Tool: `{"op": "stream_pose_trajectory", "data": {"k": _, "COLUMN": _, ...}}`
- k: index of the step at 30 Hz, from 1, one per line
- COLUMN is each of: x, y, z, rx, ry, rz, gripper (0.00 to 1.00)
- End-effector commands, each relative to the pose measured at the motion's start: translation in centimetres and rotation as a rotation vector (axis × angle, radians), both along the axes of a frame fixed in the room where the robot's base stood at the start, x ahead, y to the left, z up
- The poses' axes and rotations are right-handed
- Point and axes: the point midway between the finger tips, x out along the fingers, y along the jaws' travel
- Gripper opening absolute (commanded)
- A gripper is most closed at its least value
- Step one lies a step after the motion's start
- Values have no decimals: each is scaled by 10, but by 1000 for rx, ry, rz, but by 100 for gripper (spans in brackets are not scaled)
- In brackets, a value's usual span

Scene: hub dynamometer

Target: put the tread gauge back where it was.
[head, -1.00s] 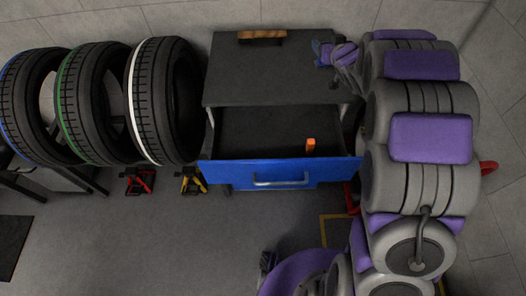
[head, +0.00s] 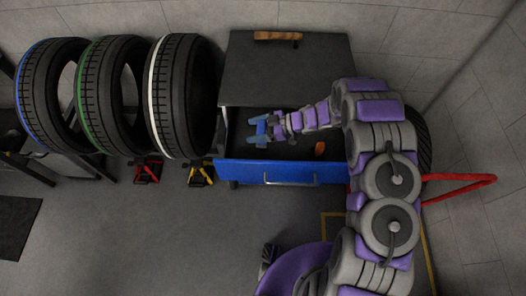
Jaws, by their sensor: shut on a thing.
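My gripper (head: 257,131) reaches from the right over the open drawer (head: 236,150) of the dark cabinet. It is shut on a small blue thing (head: 262,128), mostly hidden between the fingers. I cannot tell for sure that this is the tread gauge. It is over the left part of the drawer; whether it touches the drawer floor is unclear. A small orange thing (head: 320,149) is in the drawer's right part, to the right of my gripper and below my forearm.
The cabinet top (head: 285,75) holds a brown block (head: 278,36) at its back edge. The drawer's blue front (head: 235,172) stands out. Tires (head: 178,95) hang at the left, above red (head: 147,171) and yellow (head: 200,174) stands. A red bar (head: 460,188) is at right.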

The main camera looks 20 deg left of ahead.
Motion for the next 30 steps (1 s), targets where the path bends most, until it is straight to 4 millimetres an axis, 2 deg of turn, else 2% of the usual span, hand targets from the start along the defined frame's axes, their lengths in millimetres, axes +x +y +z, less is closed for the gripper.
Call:
{"op": "stream_pose_trajectory", "data": {"k": 5, "x": -2, "y": -7, "z": -17, "rx": 8, "ry": -1, "rz": 10, "gripper": 34}}
{"op": "stream_pose_trajectory", "data": {"k": 10, "x": -2, "y": -13, "z": -44, "rx": 15, "ry": -1, "rz": 9, "gripper": 34}}
{"op": "stream_pose_trajectory", "data": {"k": 17, "x": -2, "y": -6, "z": -67, "rx": 5, "ry": -2, "rz": 7, "gripper": 34}}
{"op": "stream_pose_trajectory", "data": {"k": 24, "x": -2, "y": -3, "z": -99, "rx": 2, "ry": -3, "rz": 10, "gripper": 34}}
{"op": "stream_pose_trajectory", "data": {"k": 30, "x": -1, "y": -9, "z": -100, "rx": 7, "ry": -3, "rz": 7, "gripper": 34}}
